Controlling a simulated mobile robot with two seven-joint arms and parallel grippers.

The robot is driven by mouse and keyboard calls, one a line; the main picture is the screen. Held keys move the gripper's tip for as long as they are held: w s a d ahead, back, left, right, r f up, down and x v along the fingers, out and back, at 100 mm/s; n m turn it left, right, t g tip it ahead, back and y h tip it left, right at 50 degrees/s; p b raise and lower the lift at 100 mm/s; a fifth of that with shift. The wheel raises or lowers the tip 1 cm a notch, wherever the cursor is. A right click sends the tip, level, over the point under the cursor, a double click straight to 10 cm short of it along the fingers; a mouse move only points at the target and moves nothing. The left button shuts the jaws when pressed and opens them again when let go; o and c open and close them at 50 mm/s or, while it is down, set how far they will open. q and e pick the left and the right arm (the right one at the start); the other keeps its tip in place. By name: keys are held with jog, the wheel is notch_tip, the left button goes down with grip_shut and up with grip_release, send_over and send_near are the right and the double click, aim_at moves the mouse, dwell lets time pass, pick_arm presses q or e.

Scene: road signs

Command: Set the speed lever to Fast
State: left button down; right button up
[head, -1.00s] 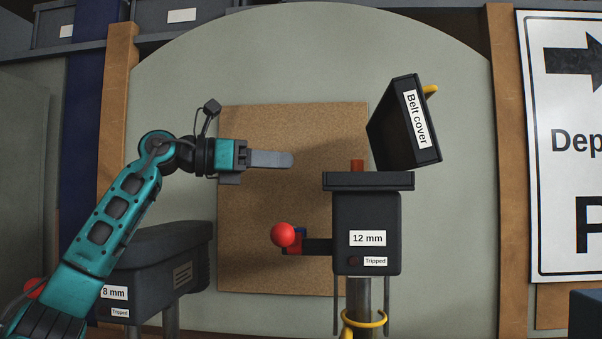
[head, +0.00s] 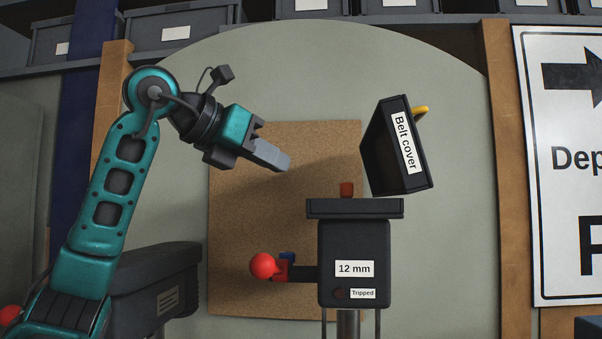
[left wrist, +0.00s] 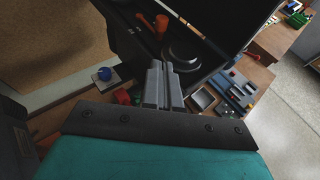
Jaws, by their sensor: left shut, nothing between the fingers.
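The black machine (head: 352,240) marked "12 mm" and "Tripped" stands upright on a post. Its hinged "Belt cover" (head: 398,150) is tipped open at the upper right. No "Fast" marking is readable. My left gripper (head: 284,163) is shut and empty, above and left of the machine, pointing down-right. My right gripper is out of view.
A second dark machine (head: 158,283) stands at lower left, partly behind my left arm. A large white sign (head: 570,235) stands at right. The left wrist view shows a cluttered bench (left wrist: 235,88).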

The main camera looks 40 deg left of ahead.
aim_at(342, 190)
pick_arm(q)
jog(key=x, duration=0.4)
jog(key=p+x, duration=0.1)
jog(key=x, duration=0.4)
jog(key=r+x, duration=0.1)
jog(key=x, duration=0.3)
jog(key=shift+w+f, duration=0.15)
jog(key=shift+w, duration=0.15)
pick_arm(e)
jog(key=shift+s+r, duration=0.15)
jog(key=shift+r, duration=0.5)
